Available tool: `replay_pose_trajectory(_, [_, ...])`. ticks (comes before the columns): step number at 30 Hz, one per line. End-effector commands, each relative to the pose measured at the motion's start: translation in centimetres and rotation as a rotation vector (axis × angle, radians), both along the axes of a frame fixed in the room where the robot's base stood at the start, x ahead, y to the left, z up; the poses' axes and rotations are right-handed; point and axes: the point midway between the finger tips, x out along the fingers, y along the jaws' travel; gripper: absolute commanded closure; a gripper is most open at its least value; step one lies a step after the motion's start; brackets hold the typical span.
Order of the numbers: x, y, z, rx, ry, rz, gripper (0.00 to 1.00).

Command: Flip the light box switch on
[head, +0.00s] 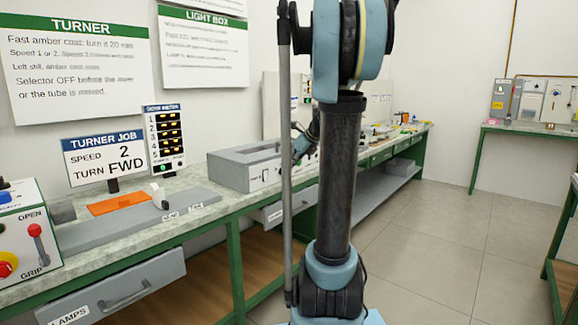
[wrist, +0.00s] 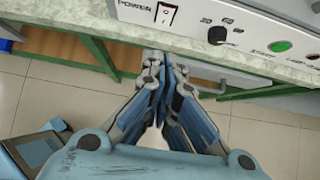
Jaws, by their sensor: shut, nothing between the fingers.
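The light box (head: 240,168) looks to be the grey box on the bench under the LIGHT BOX sign, partly hidden by my arm in the head view. In the wrist view a pale front panel (wrist: 255,25) carries a small rocker switch (wrist: 165,15) beside the word POWER. The rocker is white with a small red mark; I cannot tell its position. My gripper (wrist: 162,62) is shut and empty, below the switch in the picture and apart from it. In the head view my gripper (head: 300,148) is near the box's right end, partly hidden by my arm.
The bench edge (wrist: 210,62) runs below the panel. Green bench legs and drawers stand beneath. The floor (head: 430,240) at right is clear.

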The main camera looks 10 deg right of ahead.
Motion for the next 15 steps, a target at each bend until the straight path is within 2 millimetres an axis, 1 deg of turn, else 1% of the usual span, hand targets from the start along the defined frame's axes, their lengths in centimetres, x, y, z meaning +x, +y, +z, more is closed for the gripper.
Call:
replay_pose_trajectory(8, [-0.5,-0.2,-1.0,-0.043,0.050,-0.001,1.00])
replay_pose_trajectory(15, [-0.5,-0.2,-1.1,-0.043,0.051,-0.001,1.00])
